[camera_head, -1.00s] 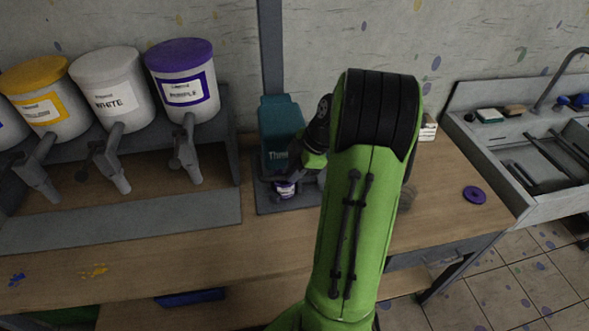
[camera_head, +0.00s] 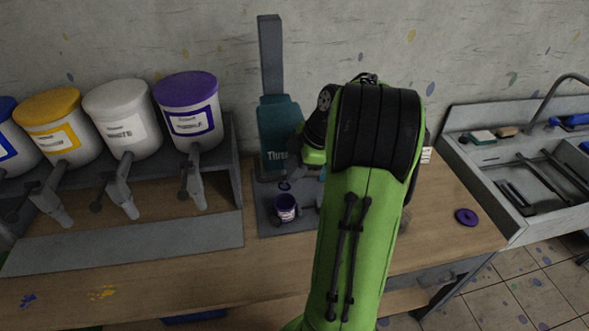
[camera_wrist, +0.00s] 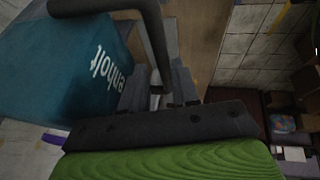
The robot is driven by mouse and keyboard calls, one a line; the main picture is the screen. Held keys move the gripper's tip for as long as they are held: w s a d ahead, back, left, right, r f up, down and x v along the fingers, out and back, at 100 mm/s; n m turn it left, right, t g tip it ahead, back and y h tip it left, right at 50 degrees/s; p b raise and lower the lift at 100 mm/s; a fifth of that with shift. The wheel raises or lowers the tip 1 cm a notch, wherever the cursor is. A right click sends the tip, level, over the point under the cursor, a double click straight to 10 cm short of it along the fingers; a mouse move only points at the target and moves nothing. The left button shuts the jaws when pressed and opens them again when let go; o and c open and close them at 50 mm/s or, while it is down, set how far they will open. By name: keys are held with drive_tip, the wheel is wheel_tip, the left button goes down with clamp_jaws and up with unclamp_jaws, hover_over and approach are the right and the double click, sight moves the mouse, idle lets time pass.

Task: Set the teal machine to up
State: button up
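The teal machine (camera_head: 279,140) stands on the bench against a grey upright post. Its teal head is raised, with a visible gap above a small purple-labelled jar (camera_head: 286,208) on the grey base plate (camera_head: 272,226). My gripper (camera_head: 312,170) is at the right side of the teal head, mostly hidden behind my green arm. In the wrist view the teal body (camera_wrist: 65,65) fills the left, with a dark curved bar (camera_wrist: 150,30) close by.
Paint buckets with spouts stand on a rack at left, including a purple-lidded one (camera_head: 188,110) and a white one (camera_head: 122,118). A purple disc (camera_head: 466,217) lies on the bench at right, near the sink (camera_head: 520,215). The front left of the bench is mostly clear.

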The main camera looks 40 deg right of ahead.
drive_tip(key=shift+o, duration=0.7)
drive_tip(key=shift+f, duration=0.15)
drive_tip(key=p+v, duration=0.6)
drive_tip(key=v, duration=1)
drive_tip(key=shift+f, duration=0.1)
